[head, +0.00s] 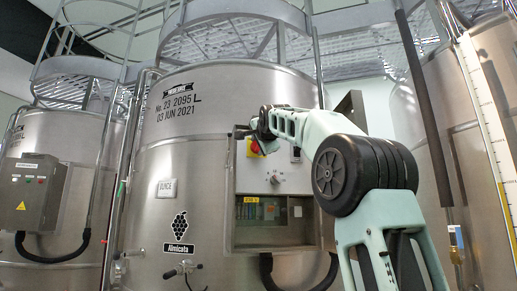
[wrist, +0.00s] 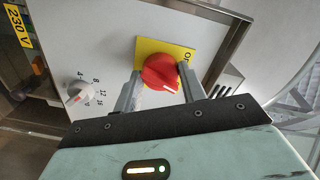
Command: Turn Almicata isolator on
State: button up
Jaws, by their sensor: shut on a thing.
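The Almicata vat (head: 165,225) is a steel tank with a grape logo and the name on its front. Its control box (head: 248,180) carries the isolator, a red rotary knob (wrist: 160,70) on a yellow plate (wrist: 178,48). In the head view a little of the red and yellow isolator (head: 254,148) shows below my gripper (head: 246,130). In the wrist view my gripper (wrist: 160,88) has one finger on each side of the knob and is shut on it. A white mark on the knob points right and slightly down there. The plate's lettering is partly hidden.
A small dial (wrist: 79,92) with numbers sits beside the isolator in the wrist view. Below it on the box is an open recess (head: 265,213) with a 230 V label. Another vat (head: 75,140) with a grey control box (head: 32,195) stands left.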

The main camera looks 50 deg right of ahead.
jog(key=m, duration=0.4)
jog(key=shift+m+b, duration=0.35)
jog(key=shift+m, duration=0.35)
jog(key=o, duration=1)
jog(key=b+v, duration=0.6)
jog(key=v, duration=1.1)
jog(key=shift+s+b, duration=0.2)
jog(key=shift+b, duration=0.2)
